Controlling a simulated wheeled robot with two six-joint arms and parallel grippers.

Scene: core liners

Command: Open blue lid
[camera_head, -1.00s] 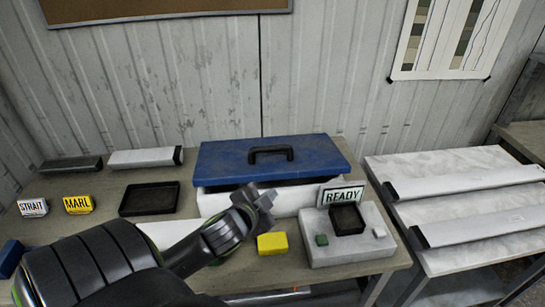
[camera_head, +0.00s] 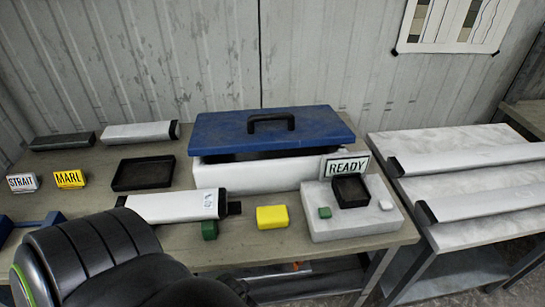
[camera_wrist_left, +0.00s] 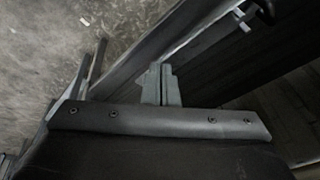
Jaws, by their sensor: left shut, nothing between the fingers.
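The blue lid (camera_head: 225,134) with a black handle (camera_head: 270,122) is over the white box (camera_head: 255,178) in the head view. A dark gap shows between the lid's front edge and the box's front wall. I cannot tell how the lid is supported at the back. My left arm is low at the bottom left of the head view, with its gripper out of sight there. The left wrist view shows my left gripper (camera_wrist_left: 159,84) with its fingers together and empty, well away from the lid. My right gripper is not in view.
A white core liner (camera_head: 170,207) lies in front of the box, beside a green block (camera_head: 209,230) and a yellow block (camera_head: 272,217). A READY sign (camera_head: 346,167) stands by a grey block (camera_head: 350,226) at the right. A black tray (camera_head: 143,173) is left of the box.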

